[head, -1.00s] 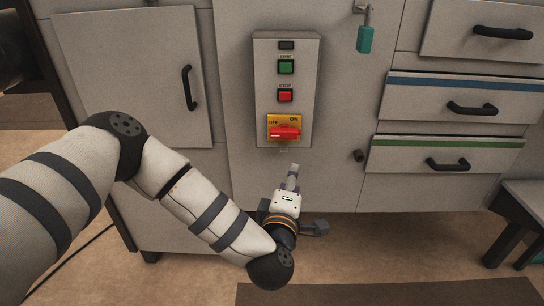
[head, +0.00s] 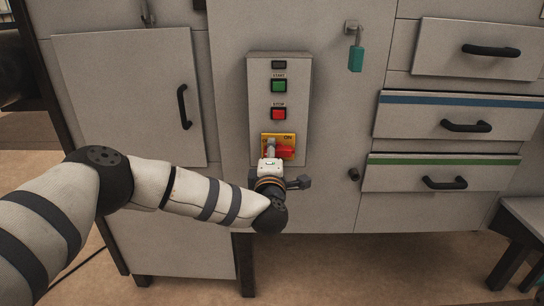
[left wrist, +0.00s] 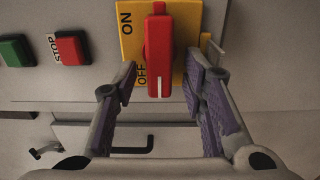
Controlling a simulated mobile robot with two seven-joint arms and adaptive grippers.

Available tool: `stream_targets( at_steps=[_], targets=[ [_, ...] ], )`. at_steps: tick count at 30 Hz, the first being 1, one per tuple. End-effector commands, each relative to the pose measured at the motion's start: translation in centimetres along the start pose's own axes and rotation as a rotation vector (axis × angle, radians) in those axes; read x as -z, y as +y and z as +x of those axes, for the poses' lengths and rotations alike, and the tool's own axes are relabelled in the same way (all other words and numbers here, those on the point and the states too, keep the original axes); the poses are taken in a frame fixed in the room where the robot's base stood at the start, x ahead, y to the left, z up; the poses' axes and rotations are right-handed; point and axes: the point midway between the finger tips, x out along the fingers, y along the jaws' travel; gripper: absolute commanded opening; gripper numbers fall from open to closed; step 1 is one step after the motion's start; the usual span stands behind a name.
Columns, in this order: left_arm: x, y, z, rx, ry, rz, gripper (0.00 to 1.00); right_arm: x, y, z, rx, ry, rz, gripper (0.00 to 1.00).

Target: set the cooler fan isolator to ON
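The cooler fan isolator is a red handle (head: 285,152) on a yellow plate (head: 289,137) marked OFF and ON, low on the grey control box. In the left wrist view the red handle (left wrist: 160,50) runs up and down the picture. Its white-marked end is beside the OFF lettering, and ON is near its other end. My left gripper (head: 271,147) is in front of the isolator and hides part of the plate and handle. Its fingers (left wrist: 163,78) are open, one on each side of the handle, with gaps visible. My right gripper is out of view.
Above the isolator are the red STOP button (head: 278,114) and green START button (head: 279,86). A teal padlock (head: 355,59) hangs to the upper right. Drawers with black handles (head: 466,126) are on the right, and a cabinet door (head: 130,100) is on the left.

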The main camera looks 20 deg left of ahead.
Motion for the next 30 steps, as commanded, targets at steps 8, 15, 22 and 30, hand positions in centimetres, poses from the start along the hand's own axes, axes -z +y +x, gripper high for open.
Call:
stream_targets(
  at_steps=[8, 15, 22, 30],
  targets=[
    [0.0, 0.1, -0.1, -0.001, -0.001, 0.0, 0.07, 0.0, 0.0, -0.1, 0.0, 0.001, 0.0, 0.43],
    [0.0, 0.1, -0.1, -0.002, 0.0, 0.002, 0.0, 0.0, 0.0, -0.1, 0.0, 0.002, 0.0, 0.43],
    [0.0, 0.5, 0.0, -0.005, 0.0, 0.06, 0.0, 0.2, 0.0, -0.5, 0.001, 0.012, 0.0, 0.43],
    [-0.1, 1.1, -0.1, -0.008, -0.001, 0.259, 0.0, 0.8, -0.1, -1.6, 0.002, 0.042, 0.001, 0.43]
  ],
)
